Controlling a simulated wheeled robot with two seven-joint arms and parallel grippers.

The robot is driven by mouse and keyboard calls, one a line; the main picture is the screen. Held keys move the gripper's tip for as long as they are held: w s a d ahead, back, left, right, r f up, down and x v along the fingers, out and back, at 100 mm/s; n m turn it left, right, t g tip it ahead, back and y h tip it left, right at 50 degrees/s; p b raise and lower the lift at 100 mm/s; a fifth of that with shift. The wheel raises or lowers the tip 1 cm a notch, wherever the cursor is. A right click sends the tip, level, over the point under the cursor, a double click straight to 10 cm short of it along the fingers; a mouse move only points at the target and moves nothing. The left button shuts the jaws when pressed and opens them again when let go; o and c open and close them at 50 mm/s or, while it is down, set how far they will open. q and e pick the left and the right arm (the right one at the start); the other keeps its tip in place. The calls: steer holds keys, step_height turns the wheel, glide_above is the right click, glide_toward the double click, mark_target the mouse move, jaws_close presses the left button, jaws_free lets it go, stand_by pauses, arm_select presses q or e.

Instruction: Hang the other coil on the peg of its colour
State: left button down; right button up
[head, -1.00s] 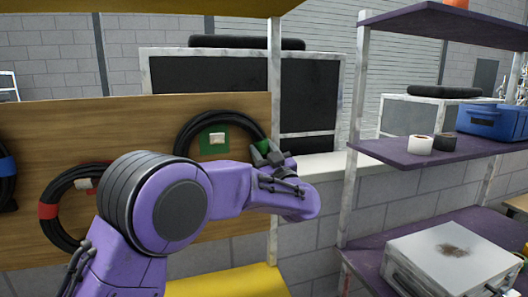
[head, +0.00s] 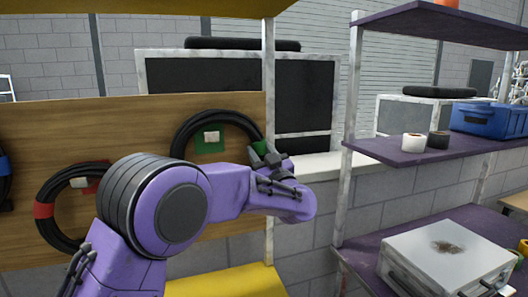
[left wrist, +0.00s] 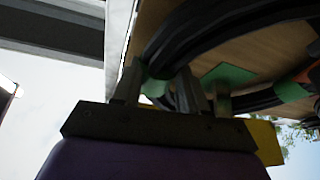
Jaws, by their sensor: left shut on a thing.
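A black coil (head: 186,133) with green tape bands arches in front of the board, above a green patch (head: 202,147) with a pale peg (head: 211,138). My left gripper (head: 264,151) is shut on the coil at its green band, at the coil's right side. In the left wrist view, the fingers (left wrist: 160,90) straddle the black strands (left wrist: 200,35), with a green patch (left wrist: 228,74) close by. The peg lies inside the loop's arc; I cannot tell if the coil rests on it. My arm hides the coil's lower part. My right gripper is out of view.
A red-banded black coil (head: 42,229) is at a red patch with a pale peg (head: 79,182) on the wooden board (head: 60,125). A blue-banded coil (head: 4,166) is cut off at far left. A metal post (head: 268,80) and purple shelves (head: 385,147) stand right.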

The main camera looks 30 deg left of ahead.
arm_select(q)
steer(key=c, duration=0.7)
jaws_free()
steer(key=shift+s+a+f+g, duration=0.1)
steer(key=shift+a+f+g, duration=0.05)
steer(key=shift+f, duration=0.35)
steer(key=shift+a+f+g, duration=0.15)
steer(key=shift+f, duration=0.35)
steer(key=shift+o, duration=0.9)
steer(key=shift+w+a+f, duration=0.2)
steer(key=shift+a, duration=0.5)
steer(key=shift+d+r, duration=0.2)
steer(key=shift+d, duration=0.15)
steer(key=shift+w+a, duration=0.1)
